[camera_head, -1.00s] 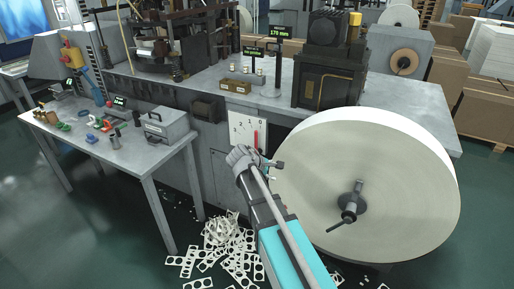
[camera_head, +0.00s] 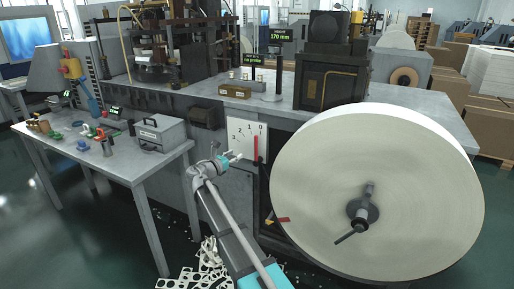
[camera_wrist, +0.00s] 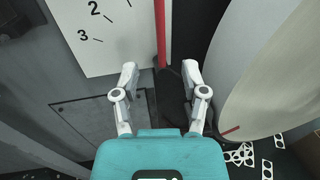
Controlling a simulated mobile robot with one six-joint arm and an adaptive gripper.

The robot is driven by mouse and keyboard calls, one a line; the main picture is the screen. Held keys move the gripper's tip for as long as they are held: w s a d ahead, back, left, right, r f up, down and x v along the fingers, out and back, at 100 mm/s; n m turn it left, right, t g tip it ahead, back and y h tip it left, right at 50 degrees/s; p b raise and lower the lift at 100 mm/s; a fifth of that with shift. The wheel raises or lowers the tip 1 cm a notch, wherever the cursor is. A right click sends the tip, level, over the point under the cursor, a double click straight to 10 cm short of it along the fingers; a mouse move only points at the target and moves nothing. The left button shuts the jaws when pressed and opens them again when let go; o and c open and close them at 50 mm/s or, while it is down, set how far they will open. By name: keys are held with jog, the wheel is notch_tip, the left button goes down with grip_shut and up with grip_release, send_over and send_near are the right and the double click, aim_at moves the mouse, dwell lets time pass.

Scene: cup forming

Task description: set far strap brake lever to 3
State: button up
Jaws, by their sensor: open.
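The brake lever (camera_head: 256,150) is a red upright bar in front of a white scale plate (camera_head: 237,133) marked 3, 2, 1, 0 from left to right. It stands near the 0. My gripper (camera_head: 236,157) is open and empty, at the lower left of the plate in the head view. In the wrist view the red lever (camera_wrist: 161,28) comes down from the top edge, its lower end lined up between my open fingertips (camera_wrist: 160,67). I cannot tell how far apart in depth they are. The plate (camera_wrist: 105,55) shows 2 and 3 there; 1 and 0 are out of view.
A large pale paper roll (camera_head: 370,190) stands close right of the lever. A small red-tipped piece (camera_head: 283,219) shows beside the roll's left edge. A side table (camera_head: 115,165) with a grey box (camera_head: 160,133) stands at left. Punched scrap (camera_head: 208,262) lies on the floor.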

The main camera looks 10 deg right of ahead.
jog(key=shift+d, duration=0.15)
jog(key=x, duration=1.3)
jog(key=shift+w+d, duration=0.2)
jog(key=shift+w, duration=0.05)
